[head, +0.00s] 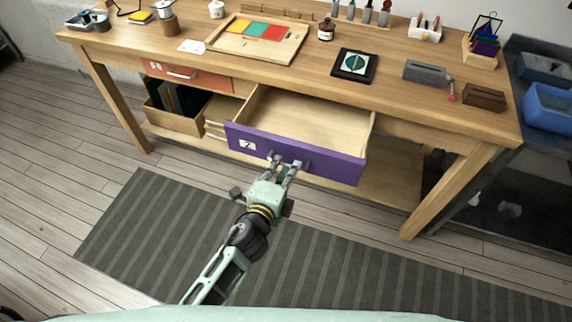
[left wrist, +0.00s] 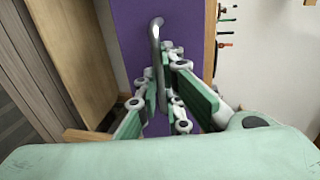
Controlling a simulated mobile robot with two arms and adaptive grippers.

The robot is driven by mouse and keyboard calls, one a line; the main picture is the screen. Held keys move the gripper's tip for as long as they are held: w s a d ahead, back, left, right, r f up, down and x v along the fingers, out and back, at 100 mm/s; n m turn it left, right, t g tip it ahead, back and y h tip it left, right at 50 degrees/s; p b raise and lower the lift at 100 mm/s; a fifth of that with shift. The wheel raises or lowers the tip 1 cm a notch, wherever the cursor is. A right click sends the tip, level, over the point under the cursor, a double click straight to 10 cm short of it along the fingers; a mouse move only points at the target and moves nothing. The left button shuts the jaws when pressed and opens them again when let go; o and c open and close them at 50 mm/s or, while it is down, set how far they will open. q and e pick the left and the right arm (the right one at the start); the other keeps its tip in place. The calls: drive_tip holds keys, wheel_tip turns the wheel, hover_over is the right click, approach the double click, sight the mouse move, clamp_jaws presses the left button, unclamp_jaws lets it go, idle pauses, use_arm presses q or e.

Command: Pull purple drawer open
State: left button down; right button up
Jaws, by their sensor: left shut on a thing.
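The purple drawer (head: 335,165) is pulled partway out of the wooden workbench, and its inside looks empty. Its front carries a white label with a 2. In the left wrist view the purple front (left wrist: 122,40) fills the upper middle, with a grey metal bar handle (left wrist: 156,38) on it. My left gripper (head: 287,163) is at the drawer front and shut on the handle. It also shows in the left wrist view (left wrist: 166,85), its fingers around the handle's lower part. My right gripper is in neither view.
An orange drawer (head: 188,76) with its own handle is shut at the left. A wooden bin (head: 172,118) with dark folders stands below it. The workbench top (head: 305,75) holds a tray of coloured tiles (head: 258,40) and several small items. A striped mat (head: 150,225) covers clear floor in front.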

use_arm(q)
drive_tip(key=shift+f, duration=0.1)
drive_tip(key=c, duration=2.3)
unclamp_jaws()
drive_tip(key=o, duration=0.4)
drive_tip(key=v, duration=1.2)
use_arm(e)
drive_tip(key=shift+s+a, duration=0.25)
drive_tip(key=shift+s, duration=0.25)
